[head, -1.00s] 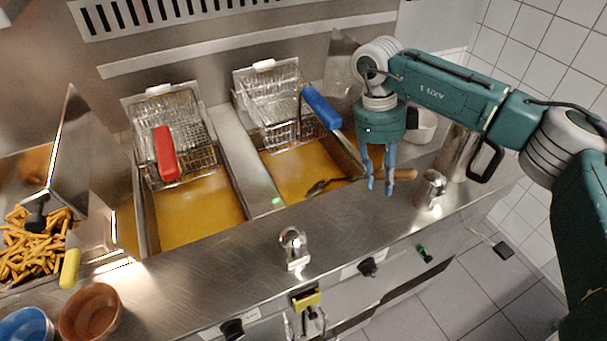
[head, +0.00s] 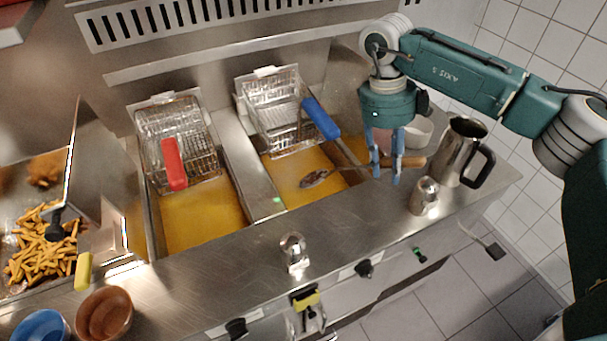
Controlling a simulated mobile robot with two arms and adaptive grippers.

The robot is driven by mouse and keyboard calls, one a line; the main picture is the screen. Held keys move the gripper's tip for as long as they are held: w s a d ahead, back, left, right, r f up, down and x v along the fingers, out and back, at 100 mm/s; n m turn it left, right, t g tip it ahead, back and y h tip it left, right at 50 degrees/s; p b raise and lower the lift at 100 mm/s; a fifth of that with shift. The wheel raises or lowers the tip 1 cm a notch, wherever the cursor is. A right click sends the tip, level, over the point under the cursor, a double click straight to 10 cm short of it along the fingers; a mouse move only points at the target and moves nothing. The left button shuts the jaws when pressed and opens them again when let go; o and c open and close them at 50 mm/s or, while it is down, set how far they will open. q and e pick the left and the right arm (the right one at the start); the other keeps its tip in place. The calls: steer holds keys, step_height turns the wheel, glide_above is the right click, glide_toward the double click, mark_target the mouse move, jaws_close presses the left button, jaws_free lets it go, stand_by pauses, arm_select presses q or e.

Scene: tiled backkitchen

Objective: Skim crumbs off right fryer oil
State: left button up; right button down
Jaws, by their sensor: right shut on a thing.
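The right fryer vat (head: 285,183) holds golden oil, with a blue-handled wire basket (head: 270,95) hung at its back. My right gripper (head: 386,176) is shut on a skimmer near its wooden handle (head: 413,162), at the vat's right front corner. The skimmer's dark head (head: 313,179) is over or in the oil near the front; I cannot tell how deep. Brownish specks show at the head, but whether they are crumbs in it is unclear. My left gripper is not in view.
The left vat (head: 205,215) has a red-handled basket (head: 173,165). A steel jug (head: 457,150), a shaker (head: 425,196) and a white bowl (head: 418,132) stand at the right. Fries (head: 42,250) lie at the left, with brown (head: 104,312) and blue (head: 42,325) bowls in front.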

steer(key=shift+r, duration=0.1)
steer(key=s+d+r+t+y, duration=0.1)
steer(key=s+d+r, duration=0.2)
steer(key=s, duration=0.2)
steer(key=shift+r+b, duration=0.3)
steer(key=shift+r, duration=0.1)
steer(key=shift+a, duration=0.1)
stand_by(0.3)
steer(key=s+d+r+b, duration=0.1)
steer(key=s+d+r, duration=0.1)
steer(key=s, duration=0.6)
steer(key=shift+s+d, duration=0.2)
steer(key=shift+d, duration=0.35)
